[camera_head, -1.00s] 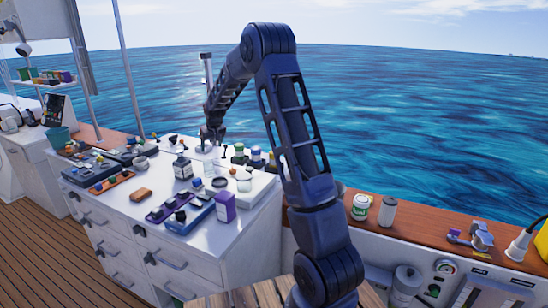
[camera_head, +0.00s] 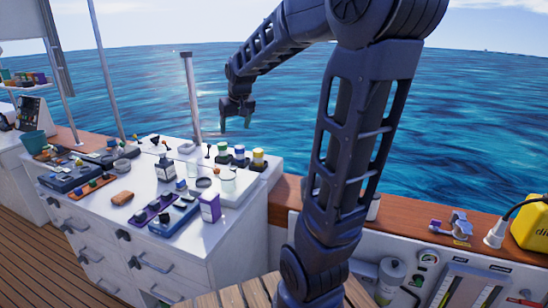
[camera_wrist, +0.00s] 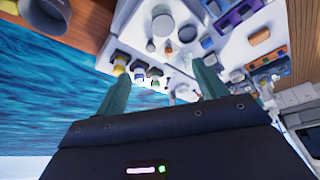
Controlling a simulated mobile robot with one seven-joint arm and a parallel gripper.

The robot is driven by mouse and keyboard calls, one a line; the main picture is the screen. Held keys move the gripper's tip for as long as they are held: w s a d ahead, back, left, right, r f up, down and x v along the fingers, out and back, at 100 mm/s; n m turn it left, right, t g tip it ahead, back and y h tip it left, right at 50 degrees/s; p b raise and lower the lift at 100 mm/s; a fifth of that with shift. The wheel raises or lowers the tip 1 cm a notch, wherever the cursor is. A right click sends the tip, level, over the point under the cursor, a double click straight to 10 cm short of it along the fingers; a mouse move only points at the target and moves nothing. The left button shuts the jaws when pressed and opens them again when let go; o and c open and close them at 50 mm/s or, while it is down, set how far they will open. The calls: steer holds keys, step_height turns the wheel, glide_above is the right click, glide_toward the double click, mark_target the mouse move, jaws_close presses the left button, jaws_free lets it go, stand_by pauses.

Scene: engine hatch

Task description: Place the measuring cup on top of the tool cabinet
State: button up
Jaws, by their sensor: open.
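The white tool cabinet (camera_head: 228,240) stands left of my arm, with drawers in its front and many small things on its top. A small pale, see-through cup (camera_head: 228,181), which looks like the measuring cup, stands upright on the right part of the cabinet top. My gripper (camera_head: 235,122) is open and empty, in the air above and behind the cabinet's far right edge, clear of the cup. In the wrist view, both fingers (camera_wrist: 161,80) are spread with nothing held between them. Several cups and jars show beyond them, but I cannot tell which is the measuring cup.
A purple box (camera_head: 209,207) and a dark bottle (camera_head: 165,168) are near the cup. A metal post (camera_head: 192,100) rises behind the cabinet. A wooden rail (camera_head: 408,217) runs right; open water lies beyond.

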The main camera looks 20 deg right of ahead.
steer(key=s+d+f, duration=0.1)
steer(key=s+d, duration=0.1)
steer(key=s, duration=0.9)
steer(key=s+d+f+m, duration=0.1)
steer(key=s+d, duration=0.1)
steer(key=s, duration=1)
steer(key=shift+s+d+f+m+h, duration=0.2)
steer(key=shift+d+f+m+h, duration=0.1)
steer(key=shift+d+f, duration=0.1)
